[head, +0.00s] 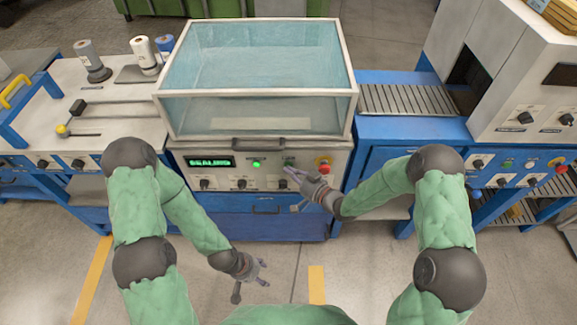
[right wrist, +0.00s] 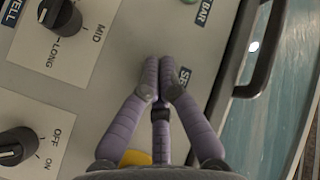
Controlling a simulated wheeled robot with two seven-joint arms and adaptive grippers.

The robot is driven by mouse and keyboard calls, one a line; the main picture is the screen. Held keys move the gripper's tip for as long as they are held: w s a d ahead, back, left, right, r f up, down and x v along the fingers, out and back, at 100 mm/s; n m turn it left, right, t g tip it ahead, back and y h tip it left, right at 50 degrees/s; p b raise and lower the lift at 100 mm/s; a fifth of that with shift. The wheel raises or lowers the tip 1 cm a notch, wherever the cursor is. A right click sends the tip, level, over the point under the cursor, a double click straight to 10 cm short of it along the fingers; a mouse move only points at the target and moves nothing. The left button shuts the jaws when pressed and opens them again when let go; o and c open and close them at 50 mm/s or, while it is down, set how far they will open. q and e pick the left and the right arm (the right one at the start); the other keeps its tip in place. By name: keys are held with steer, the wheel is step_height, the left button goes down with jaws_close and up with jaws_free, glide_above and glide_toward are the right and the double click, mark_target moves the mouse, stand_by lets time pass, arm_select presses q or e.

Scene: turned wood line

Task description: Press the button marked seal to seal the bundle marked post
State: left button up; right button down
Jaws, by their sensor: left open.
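The sealing machine (head: 262,150) stands in the middle of the head view, its clear lid (head: 255,60) down. Its display (head: 210,162) glows green and appears to read SEALING. My right gripper (head: 288,172) is at the front panel. In the right wrist view its fingers (right wrist: 162,64) are together, with nothing seen between them, over a label starting "SE" (right wrist: 184,76). The fingers hide the button there, so contact cannot be told. My left gripper (head: 262,272) is open and empty, low in front of the machine. I cannot make out a bundle marked post.
A green lamp (head: 256,164) and a red button (head: 324,163) flank my right gripper on the panel. Knobs (right wrist: 60,16) lie left in the right wrist view, the lid handle (right wrist: 262,55) right. A roller conveyor (head: 405,99) is at right. Floor before the machine is clear.

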stand_by(0.3)
steer(key=shift+s, duration=0.75)
steer(key=shift+s, duration=0.1)
steer(key=s+p, duration=0.1)
steer(key=s, duration=0.3)
steer(key=shift+s, duration=0.4)
stand_by(0.5)
